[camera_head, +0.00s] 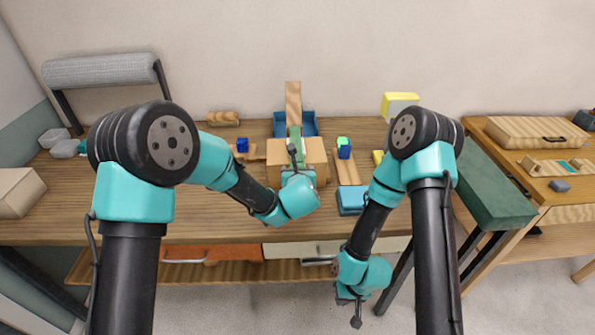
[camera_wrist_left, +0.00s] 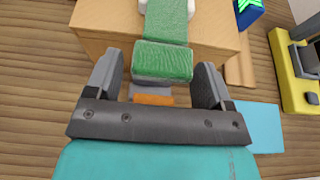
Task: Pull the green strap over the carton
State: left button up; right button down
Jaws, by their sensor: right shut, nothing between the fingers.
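The tan carton (camera_head: 315,155) stands near the middle of the table in the head view, and its top and front show in the left wrist view (camera_wrist_left: 103,30). The green strap (camera_head: 295,133) lies on the carton's top. In the left wrist view it runs over the top (camera_wrist_left: 167,22) to a thick green end (camera_wrist_left: 162,63) near the front edge. My left gripper (camera_head: 294,160) is at the carton's front. Its fingers (camera_wrist_left: 157,85) are apart, one either side of the green end, with a visible gap at the left. My right gripper (camera_head: 356,310) is shut and empty, low before the table.
A blue bin (camera_head: 310,124) and an upright wooden board (camera_head: 293,95) stand behind the carton. A yellow-and-white box (camera_head: 399,103) stands farther back.

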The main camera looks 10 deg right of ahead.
pick_arm(q)
jog(key=shift+o, duration=0.4)
jog(key=shift+r, duration=0.15)
jog(key=v, duration=1.7)
jog(key=shift+s, duration=0.2)
